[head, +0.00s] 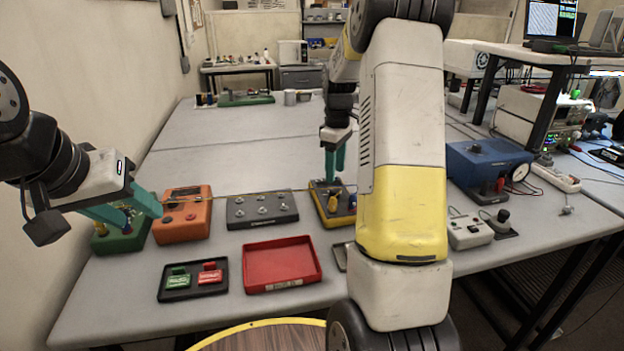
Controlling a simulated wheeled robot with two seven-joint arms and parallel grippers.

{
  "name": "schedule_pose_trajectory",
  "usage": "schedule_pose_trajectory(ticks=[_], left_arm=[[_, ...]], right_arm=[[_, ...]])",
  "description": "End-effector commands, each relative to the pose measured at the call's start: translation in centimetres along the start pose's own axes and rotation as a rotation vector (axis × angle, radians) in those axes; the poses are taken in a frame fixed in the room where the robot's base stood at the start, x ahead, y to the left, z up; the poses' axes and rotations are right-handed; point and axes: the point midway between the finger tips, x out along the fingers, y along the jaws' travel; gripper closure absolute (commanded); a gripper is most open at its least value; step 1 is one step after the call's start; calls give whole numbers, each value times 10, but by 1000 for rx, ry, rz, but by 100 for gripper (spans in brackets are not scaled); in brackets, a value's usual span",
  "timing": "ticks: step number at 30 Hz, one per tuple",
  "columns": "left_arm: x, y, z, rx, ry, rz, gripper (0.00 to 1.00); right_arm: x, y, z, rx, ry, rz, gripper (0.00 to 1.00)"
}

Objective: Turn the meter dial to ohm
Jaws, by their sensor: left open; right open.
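The orange meter box (196,226) sits on the table at left, with a dark display near its far edge and small knobs on its face. The dial's markings are too small to read. My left gripper (141,212) has open teal fingers at the meter's left side, above a green box (113,243) and partly hiding both. I cannot tell whether a finger touches the meter. My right gripper (335,173) is open and points down over the yellow-and-black box (322,205). My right arm hides part of the table in front of me.
A grey box with several studs (262,222) stands right of the meter. A red tray (283,250) and a black tray (181,294) with green and red tags lie nearer me. A blue device (487,163) and a white box (470,232) stand at right. The far table is mostly clear.

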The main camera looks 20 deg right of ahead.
Motion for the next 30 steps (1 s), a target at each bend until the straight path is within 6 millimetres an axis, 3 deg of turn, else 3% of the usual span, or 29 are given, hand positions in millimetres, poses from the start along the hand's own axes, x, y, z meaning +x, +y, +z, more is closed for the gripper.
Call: schedule_pose_trajectory(ticks=[10,22,23,30], left_arm=[[0,0,0,0,0,0,55],[0,0,0,0,0,0,55],[0,0,0,0,0,0,55],[0,0,0,0,0,0,55]], right_arm=[[53,-1,0,1,-1,-2,50],[64,-1,0,2,1,0,50],[64,-1,0,2,1,0,52],[64,-1,0,2,1,0,99]])
